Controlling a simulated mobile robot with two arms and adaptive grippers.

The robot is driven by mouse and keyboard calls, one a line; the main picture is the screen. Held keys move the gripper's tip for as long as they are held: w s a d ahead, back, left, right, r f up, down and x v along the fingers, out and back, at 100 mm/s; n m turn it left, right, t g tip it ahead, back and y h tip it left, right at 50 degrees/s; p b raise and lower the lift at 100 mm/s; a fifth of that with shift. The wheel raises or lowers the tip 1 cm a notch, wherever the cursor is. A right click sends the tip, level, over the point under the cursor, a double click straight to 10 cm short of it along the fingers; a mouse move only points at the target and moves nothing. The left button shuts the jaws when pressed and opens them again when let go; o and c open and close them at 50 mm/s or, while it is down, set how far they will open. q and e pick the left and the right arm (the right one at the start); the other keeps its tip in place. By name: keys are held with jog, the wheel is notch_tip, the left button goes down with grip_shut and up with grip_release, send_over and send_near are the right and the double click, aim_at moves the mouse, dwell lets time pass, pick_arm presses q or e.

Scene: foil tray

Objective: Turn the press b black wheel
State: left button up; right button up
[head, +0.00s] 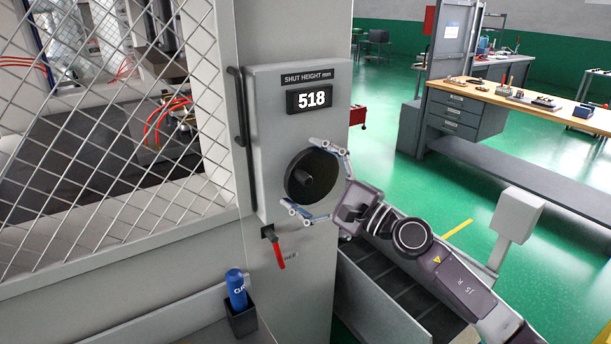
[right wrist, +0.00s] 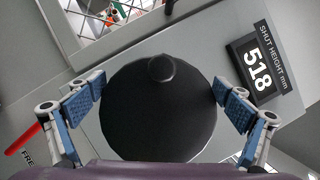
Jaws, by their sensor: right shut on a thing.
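The black wheel (head: 311,176) is a round black disc with a small knob, mounted on the grey panel (head: 263,120) of the press. A display (head: 310,98) above it reads 518 under the label SHUT HEIGHT mm. My right gripper (head: 318,178) has its fingers on opposite sides of the wheel, shut on its rim. In the right wrist view the wheel (right wrist: 158,110) fills the space between the blue finger pads, and the display (right wrist: 258,70) shows at upper right. My left gripper is not in view.
A red-handled lever (head: 279,255) hangs below the panel. A blue bottle (head: 236,289) stands in a dark holder at lower left. Wire mesh (head: 110,130) covers the press opening on the left. A workbench (head: 515,98) stands at the back right, with open green floor before it.

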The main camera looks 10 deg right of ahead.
jog(key=shift+a+f+n+g+b, duration=0.1)
jog(key=shift+f+n+g+b, duration=0.1)
jog(key=shift+n, duration=0.4)
jog(key=shift+f+n+g+b, duration=0.15)
jog(key=shift+n+g, duration=0.05)
jog(key=shift+n, duration=0.4)
jog(key=o, duration=1.3)
jog(key=v, duration=1.2)
jog(key=shift+s, duration=0.1)
